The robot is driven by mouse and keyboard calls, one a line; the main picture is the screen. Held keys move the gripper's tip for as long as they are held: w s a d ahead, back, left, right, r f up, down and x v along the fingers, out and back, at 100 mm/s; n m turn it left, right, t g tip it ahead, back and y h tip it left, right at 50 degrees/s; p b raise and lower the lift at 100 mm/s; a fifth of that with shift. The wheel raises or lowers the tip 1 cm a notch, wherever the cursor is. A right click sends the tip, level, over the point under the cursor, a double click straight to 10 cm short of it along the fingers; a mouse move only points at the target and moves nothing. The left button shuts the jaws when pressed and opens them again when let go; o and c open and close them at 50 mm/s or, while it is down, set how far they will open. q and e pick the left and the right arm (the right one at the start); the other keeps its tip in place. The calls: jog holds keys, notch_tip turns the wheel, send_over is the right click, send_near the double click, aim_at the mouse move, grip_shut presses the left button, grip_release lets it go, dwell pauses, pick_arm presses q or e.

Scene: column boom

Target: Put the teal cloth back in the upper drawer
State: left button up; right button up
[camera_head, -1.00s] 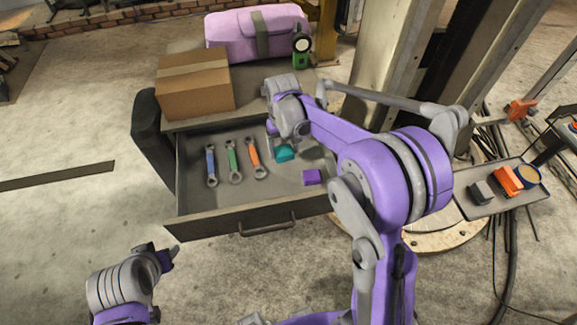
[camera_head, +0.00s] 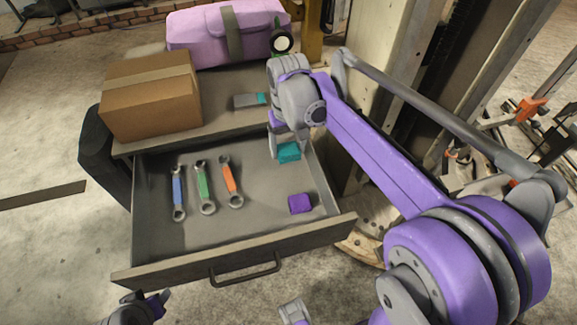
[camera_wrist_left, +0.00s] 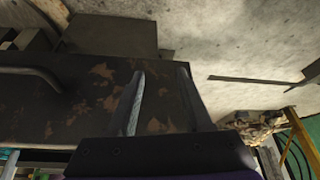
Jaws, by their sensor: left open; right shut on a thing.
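The teal cloth (camera_head: 289,152) is a small folded piece at the back right of the open upper drawer (camera_head: 235,247). My right gripper (camera_head: 279,150) reaches down over the drawer and is shut on the cloth, whose right part shows beside the fingers. I cannot tell whether the cloth touches the drawer floor. My left gripper (camera_head: 150,305) is low at the left, in front of the drawer and away from the cloth. In the left wrist view its two fingers (camera_wrist_left: 160,105) are apart and empty before a dark, worn surface.
Blue (camera_head: 177,192), green (camera_head: 203,188) and orange (camera_head: 230,182) wrenches lie in the drawer's left half, a purple cloth (camera_head: 299,203) at front right. On top stand a cardboard box (camera_head: 150,95), a pink bag (camera_head: 215,35) and a grey-teal item (camera_head: 250,100). A column stands right.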

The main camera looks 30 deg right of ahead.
send_over(288, 177)
notch_tip(288, 177, down, 6)
jog(key=shift+r+b, duration=0.25)
jog(key=shift+b, duration=0.05)
jog(key=shift+f, duration=2.15)
jog(key=shift+f+b, duration=0.15)
jog(key=shift+b, duration=0.2)
jog(key=o, duration=1.2)
jog(key=shift+r, duration=0.3)
notch_tip(288, 177, up, 12)
jog(key=shift+d+f+p, duration=0.1)
jog(key=shift+p, duration=0.7)
